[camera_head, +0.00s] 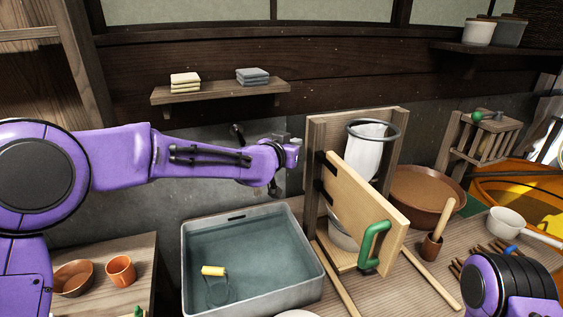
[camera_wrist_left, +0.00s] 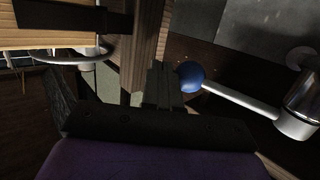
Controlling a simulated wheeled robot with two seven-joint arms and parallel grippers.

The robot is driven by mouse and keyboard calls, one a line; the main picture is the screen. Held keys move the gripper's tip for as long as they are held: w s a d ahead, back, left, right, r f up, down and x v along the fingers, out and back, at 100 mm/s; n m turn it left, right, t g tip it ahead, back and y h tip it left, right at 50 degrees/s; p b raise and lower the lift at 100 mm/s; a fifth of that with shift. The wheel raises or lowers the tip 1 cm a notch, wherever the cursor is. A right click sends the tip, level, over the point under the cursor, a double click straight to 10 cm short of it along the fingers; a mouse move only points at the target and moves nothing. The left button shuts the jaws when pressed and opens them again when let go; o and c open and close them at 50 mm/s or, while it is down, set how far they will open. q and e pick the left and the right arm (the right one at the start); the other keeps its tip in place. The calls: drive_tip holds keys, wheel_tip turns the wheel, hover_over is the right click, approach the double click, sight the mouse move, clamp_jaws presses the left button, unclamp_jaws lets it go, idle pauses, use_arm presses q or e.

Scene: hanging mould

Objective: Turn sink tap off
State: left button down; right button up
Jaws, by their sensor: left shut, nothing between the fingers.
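The sink (camera_head: 253,295) is a grey rectangular basin below my left arm, with a greenish interior. In the left wrist view, a metal tap lever (camera_wrist_left: 240,100) ends in a blue ball (camera_wrist_left: 190,76) and joins a shiny metal body (camera_wrist_left: 303,103) at the right. My left gripper (camera_head: 293,147) is at the wall above the sink's back right corner and covers much of the tap in the head view. Its dark fingers (camera_wrist_left: 163,84) are shut and empty, just beside the blue ball; I cannot tell whether they touch it. No running water is discernible. My right gripper is out of view.
A wooden stand (camera_head: 318,134) with a hinged board and green handle (camera_head: 374,246) stands close right of my left gripper. A shelf (camera_head: 220,92) with folded cloths is above my arm. A yellow item (camera_head: 213,271) is in the sink. Bowls and a pan (camera_head: 507,222) crowd the right.

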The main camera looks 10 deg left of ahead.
use_arm(q)
drive_tip(key=s+d+r+b, duration=0.2)
drive_tip(key=s+d, duration=0.5)
drive_tip(key=s, duration=0.4)
drive_tip(key=shift+s+r, duration=0.4)
drive_tip(key=shift+w, duration=0.1)
